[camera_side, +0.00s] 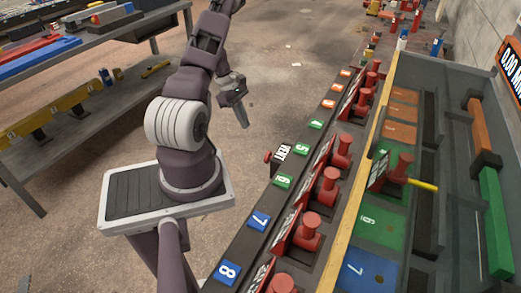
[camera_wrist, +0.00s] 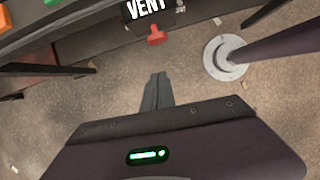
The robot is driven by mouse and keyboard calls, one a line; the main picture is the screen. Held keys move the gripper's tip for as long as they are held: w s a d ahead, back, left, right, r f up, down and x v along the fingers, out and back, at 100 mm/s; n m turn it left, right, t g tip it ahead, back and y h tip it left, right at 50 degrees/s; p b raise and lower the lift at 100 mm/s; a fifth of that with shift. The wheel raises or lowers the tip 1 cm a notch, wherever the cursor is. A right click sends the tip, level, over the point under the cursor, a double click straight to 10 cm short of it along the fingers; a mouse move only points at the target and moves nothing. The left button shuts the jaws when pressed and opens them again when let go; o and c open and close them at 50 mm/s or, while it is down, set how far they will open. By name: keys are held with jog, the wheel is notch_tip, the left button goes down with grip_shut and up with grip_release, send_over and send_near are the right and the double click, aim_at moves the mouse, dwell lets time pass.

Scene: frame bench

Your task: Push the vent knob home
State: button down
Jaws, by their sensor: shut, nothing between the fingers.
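The vent knob (camera_side: 268,157) is a small red knob sticking out of the near side of the dark bench rail, beside the white VENT label (camera_side: 283,152). In the wrist view the red vent knob (camera_wrist: 156,35) shows at top centre, just under the VENT label (camera_wrist: 146,8). My gripper (camera_side: 244,123) is shut and empty, with its fingers pointing down, apart from the knob and up and left of it in the side view. In the wrist view my gripper (camera_wrist: 158,76) shows its closed fingertips below the knob, with floor visible between them.
The dark rail (camera_side: 245,235) carries numbered tiles and several red valve-like posts (camera_side: 329,190). A grey tray with coloured panels (camera_side: 367,220) lies to its right. A shelf bench (camera_side: 90,100) stands at left. Open floor (camera_side: 290,80) lies beyond my gripper.

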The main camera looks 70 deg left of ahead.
aim_at(268, 152)
jog(key=shift+s+a+f, duration=0.2)
jog(key=shift+s+f, duration=0.3)
jog(key=shift+f, duration=0.1)
jog(key=w+d+f, duration=0.5)
jog(key=f, duration=0.4)
jog(key=shift+w+d, duration=0.25)
jog(key=shift+d, duration=0.15)
jog(key=shift+w+d, duration=0.95)
